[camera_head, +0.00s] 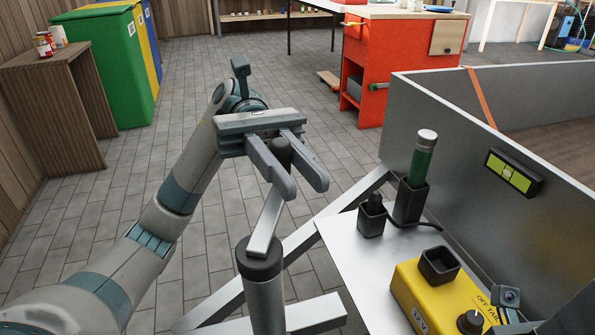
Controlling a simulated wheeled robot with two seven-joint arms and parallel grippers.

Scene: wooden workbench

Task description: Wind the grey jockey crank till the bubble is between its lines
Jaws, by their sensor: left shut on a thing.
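The grey jockey crank (266,222) is a flat arm on top of the dark-capped jockey post (262,272). It slants up and away to a dark upright knob (281,152). My left gripper (303,186) is shut on this knob, one finger on each side, so the knob is partly hidden. My right gripper is not in view; a piece of my right arm shows at the lower right.
A pale shelf (350,262) beside the post bears black holders, one with a green-handled tool (421,158), and a yellow box (415,290) with a dial. The trailer wall (430,110) stands at the right. Grey frame bars run below the crank.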

